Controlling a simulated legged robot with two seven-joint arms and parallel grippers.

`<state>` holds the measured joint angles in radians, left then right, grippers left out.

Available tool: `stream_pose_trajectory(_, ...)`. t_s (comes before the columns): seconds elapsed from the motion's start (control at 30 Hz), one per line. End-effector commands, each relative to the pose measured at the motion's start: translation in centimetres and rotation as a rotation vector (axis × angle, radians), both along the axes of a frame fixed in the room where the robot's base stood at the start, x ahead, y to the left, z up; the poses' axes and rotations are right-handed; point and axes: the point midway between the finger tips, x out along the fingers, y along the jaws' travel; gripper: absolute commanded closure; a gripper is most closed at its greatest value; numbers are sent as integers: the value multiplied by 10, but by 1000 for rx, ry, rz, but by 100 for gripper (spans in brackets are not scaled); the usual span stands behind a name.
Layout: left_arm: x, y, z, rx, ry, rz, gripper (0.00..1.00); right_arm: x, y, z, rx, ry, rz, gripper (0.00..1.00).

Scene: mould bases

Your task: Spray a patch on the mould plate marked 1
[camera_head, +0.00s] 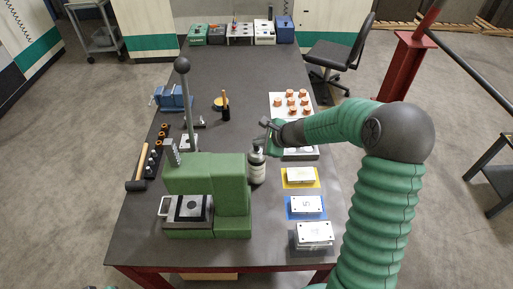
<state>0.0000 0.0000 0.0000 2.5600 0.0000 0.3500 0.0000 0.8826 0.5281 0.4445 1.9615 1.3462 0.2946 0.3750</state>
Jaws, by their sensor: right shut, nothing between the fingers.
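My right gripper (268,132) reaches in from the right over the table. It is shut with nothing between its fingers, at the top of a spray bottle (257,168). I cannot tell whether it touches the bottle's head, which it partly hides. The bottle is dark with a pale label and stands upright beside a green press. Three pale mould plates lie along the right side: one on a yellow mat (300,175), one on a blue mat (306,205), and one nearest the front (314,233). Their marks are too small to read surely. My left gripper is not seen.
The green press (206,190) with a tall ball-topped lever fills the front left. A blue vice (173,98), a mallet (138,184) and small parts lie left. A white tray of copper-coloured pieces (291,105) is at right. The table's middle back is clear.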

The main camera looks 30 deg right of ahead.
Motion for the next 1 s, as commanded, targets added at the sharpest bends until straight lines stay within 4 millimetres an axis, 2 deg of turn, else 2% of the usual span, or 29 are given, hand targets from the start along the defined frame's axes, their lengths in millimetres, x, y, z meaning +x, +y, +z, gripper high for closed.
stream_pose_trajectory(0.2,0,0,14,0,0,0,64,0,0,16,-1,0,1,100)
stream_pose_trajectory(0.57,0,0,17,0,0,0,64,0,0,20,-1,0,1,100)
stream_pose_trajectory(1.0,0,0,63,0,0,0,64,0,0,74,0,-1,0,100)
